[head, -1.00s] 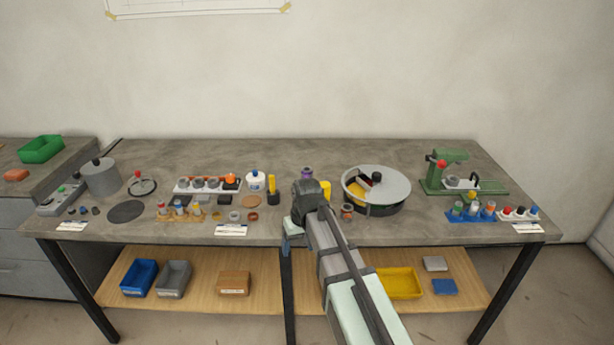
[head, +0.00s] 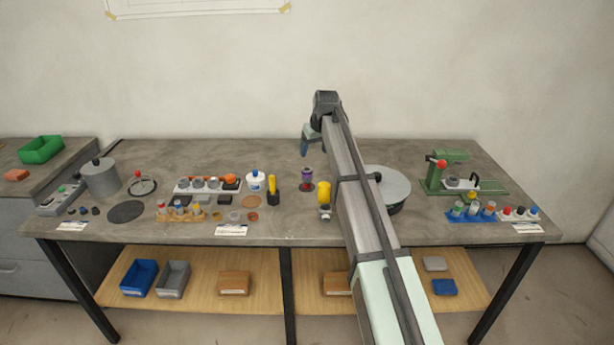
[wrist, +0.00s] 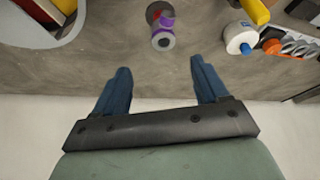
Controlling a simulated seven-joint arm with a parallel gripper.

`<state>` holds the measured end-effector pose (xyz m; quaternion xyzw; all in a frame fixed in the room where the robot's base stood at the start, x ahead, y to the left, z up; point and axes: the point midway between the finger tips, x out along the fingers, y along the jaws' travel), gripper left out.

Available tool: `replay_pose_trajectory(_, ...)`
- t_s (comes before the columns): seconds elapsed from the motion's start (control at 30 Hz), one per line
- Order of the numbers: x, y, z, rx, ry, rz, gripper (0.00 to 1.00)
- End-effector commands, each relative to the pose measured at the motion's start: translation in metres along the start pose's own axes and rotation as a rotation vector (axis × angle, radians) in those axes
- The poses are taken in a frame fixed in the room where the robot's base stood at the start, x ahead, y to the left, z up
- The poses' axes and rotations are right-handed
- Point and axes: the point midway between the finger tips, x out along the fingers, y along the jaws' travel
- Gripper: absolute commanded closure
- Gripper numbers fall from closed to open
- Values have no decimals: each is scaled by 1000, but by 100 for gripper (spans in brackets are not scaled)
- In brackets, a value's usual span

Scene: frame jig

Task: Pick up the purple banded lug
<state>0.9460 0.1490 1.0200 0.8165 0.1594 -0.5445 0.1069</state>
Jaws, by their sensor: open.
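The purple banded lug (head: 307,174) stands upright on a dark round patch near the middle of the table in the head view. It is a small grey cylinder with a purple band, and in the wrist view the lug (wrist: 163,38) shows at the top centre, seen from above at a slant. My gripper (head: 304,150) is raised above the rear of the table, behind the lug. In the wrist view its two blue fingers (wrist: 160,66) are spread apart with nothing between them. The lug lies beyond the fingertips, apart from them.
A yellow cylinder (head: 324,190) stands just right of the lug, with a grey round-lidded pan (head: 388,184) beyond it, partly behind my arm. A white glue bottle (head: 256,181) and a yellow-black tool (head: 272,190) stand to the left. The rear table strip is clear.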

Motion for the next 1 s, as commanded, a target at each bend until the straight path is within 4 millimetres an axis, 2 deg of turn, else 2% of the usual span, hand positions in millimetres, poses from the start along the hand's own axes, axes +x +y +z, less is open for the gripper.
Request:
replay_pose_trajectory(0.4,65,-1,1,0,-4,-1,27)
replay_pose_trajectory(0.77,89,-3,1,0,-3,-1,27)
replay_pose_trajectory(1.0,120,-6,0,0,-3,-1,27)
